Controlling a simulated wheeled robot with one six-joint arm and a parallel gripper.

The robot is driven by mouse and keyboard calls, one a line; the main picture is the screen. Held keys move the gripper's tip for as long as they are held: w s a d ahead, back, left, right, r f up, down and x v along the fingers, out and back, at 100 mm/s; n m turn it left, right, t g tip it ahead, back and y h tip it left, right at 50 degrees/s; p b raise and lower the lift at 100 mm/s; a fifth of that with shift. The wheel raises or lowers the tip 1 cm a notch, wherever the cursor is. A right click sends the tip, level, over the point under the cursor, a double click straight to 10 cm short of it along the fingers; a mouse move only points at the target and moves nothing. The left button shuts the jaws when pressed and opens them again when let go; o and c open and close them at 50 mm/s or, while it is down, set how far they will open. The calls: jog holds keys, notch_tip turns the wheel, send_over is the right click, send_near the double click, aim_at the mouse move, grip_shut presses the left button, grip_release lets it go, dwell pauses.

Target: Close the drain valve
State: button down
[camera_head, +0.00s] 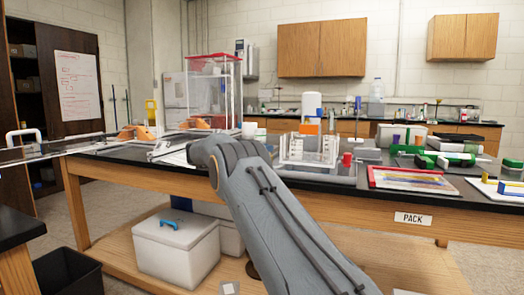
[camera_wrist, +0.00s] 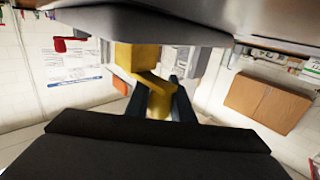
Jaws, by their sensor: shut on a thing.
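In the wrist view, a yellow angled part (camera_wrist: 146,80), which looks like the drain valve's handle, hangs from below a grey surface at the top. The two dark fingers of my gripper (camera_wrist: 159,100) stand on either side of its lower end and are shut on it. How far the valve is turned cannot be told. In the head view, my grey arm reaches over the front of the bench, and its bent part hides my gripper. The valve cannot be made out there.
The black-topped bench (camera_head: 285,178) carries a clear box (camera_head: 308,150) with an orange part, a red-framed tray (camera_head: 412,180) and green items at right. A tall red-topped clear case (camera_head: 214,88) stands behind. White cooler boxes (camera_head: 176,246) sit on the lower shelf.

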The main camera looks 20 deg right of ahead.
jog(key=shift+d, duration=0.15)
jog(key=c, duration=1.5)
grip_release()
jog(key=shift+c, duration=0.2)
jog(key=a, duration=0.8)
jog(key=shift+w, duration=0.1)
